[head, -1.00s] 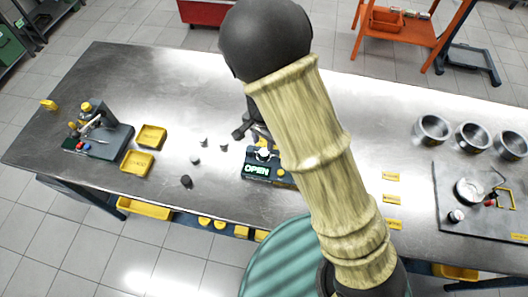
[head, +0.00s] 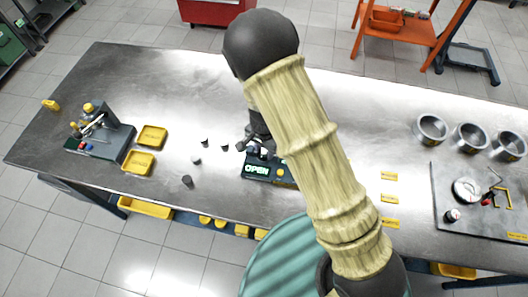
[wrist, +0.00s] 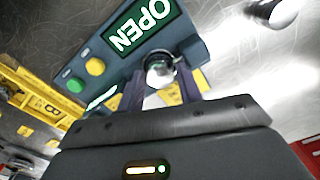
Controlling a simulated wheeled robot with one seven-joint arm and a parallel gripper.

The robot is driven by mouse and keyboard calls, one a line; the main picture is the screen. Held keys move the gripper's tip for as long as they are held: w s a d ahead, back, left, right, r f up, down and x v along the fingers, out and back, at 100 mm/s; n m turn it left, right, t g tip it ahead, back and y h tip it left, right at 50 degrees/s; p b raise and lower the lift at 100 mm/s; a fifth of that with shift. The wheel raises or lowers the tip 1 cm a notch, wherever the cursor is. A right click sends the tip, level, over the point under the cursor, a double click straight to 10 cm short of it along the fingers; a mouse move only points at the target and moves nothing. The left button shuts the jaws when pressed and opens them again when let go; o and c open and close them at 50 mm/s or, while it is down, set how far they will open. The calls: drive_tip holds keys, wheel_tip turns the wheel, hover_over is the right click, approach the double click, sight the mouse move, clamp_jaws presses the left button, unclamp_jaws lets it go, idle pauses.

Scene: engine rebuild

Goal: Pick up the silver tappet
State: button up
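The silver tappet (wrist: 160,66) shows in the wrist view as a small shiny round piece at the edge of the dark device with the lit OPEN sign (wrist: 140,28). My gripper (wrist: 161,75) has its two dark fingers apart, one on each side of the tappet. I cannot tell whether either finger touches it. In the head view my gripper (head: 254,146) is over the OPEN device (head: 257,170), and my arm hides part of it.
Several small dark cylinders (head: 187,180) stand on the steel table left of the device; one (wrist: 280,12) shows in the wrist view. Yellow trays (head: 139,162) and a bench fixture (head: 98,140) are further left. Metal rings (head: 431,129) and a grey plate (head: 455,222) are at right.

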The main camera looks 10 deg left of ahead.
sight(264, 152)
idle(0.4)
drive_tip(key=c, duration=0.7)
wheel_tip(264, 152, up, 10)
drive_tip(key=b, duration=0.1)
idle(0.5)
